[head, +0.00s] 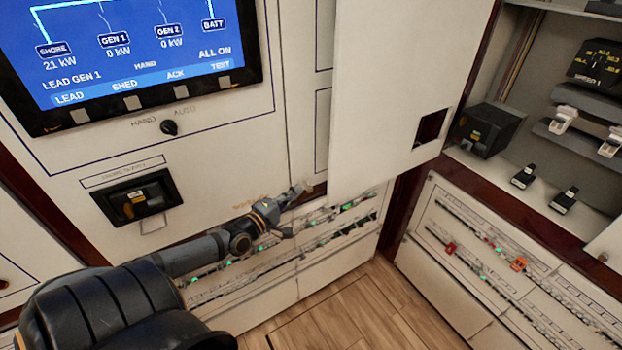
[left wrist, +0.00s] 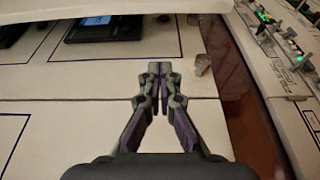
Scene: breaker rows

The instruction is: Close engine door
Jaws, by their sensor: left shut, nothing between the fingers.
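A cream door (head: 395,90) with a dark square cutout stands swung open in the head view; I take it for the engine door, though no label on it is readable. Its lower edge hangs over the breaker rows. My left gripper (head: 298,191) is just left of the door's lower left corner, in front of the cream panel; I cannot tell whether it touches anything. In the left wrist view the fingers (left wrist: 158,82) are together and empty, over a cream panel face. A small knob-like piece (left wrist: 203,65) is just beyond them. My right gripper is not in view.
An open compartment (head: 540,150) with dark breakers is at the right. Breaker rows with green lights (head: 340,215) run low under the door, and more rows (head: 490,245) are at the lower right. A blue screen (head: 130,50) fills the upper left. Wooden floor (head: 370,300) is clear.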

